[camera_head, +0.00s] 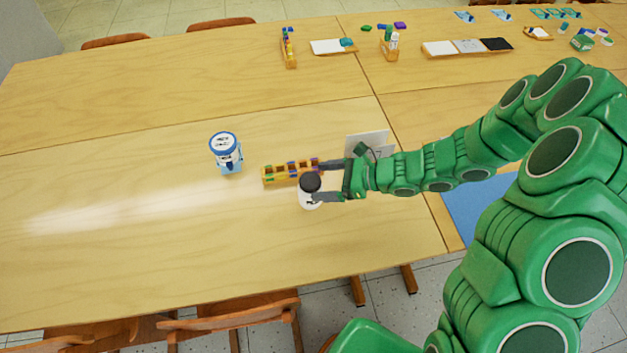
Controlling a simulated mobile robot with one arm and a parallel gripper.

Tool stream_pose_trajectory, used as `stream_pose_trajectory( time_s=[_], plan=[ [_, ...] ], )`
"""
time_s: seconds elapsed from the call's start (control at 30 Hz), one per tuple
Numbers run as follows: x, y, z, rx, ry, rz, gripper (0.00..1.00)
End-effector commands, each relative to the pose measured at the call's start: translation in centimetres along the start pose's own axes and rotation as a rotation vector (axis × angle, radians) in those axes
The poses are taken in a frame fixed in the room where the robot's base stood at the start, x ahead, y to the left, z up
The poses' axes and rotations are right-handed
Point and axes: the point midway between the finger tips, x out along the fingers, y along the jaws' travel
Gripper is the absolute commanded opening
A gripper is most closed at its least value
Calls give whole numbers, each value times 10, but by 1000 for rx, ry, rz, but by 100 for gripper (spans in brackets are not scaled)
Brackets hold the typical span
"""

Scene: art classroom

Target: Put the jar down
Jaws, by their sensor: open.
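A small white jar with a black lid (309,199) stands upright on the light wooden table (130,230), near the middle of the view. My gripper (318,180) comes in from the right, low over the table. Its fingers are spread open, one at the far side near a wooden rack and the other at the near side by the jar. The near finger overlaps the jar's right side in the view, and I cannot tell whether it touches.
A wooden rack with coloured pieces (285,174) lies just behind the jar. A blue mat (475,208) lies at the right, partly behind my arm. The table's left and front areas are clear. Chairs (230,316) stand along the front edge.

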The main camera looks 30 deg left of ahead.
Motion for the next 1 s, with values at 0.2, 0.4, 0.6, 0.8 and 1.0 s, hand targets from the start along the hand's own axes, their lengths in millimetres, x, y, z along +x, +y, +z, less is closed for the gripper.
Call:
stream_pose_trajectory(
  time_s=[0.2, 0.4, 0.6, 0.8, 1.0],
  plan=[
    [-29, -1, -1, -1, 4, -2, 90],
    [-48, -1, 0, 0, 1, -1, 90],
    [-56, 0, 0, 0, 0, 0, 90],
    [-57, 0, 0, 0, 1, 1, 90],
    [-61, 3, 7, -30, 5, 10, 90]
  ],
)
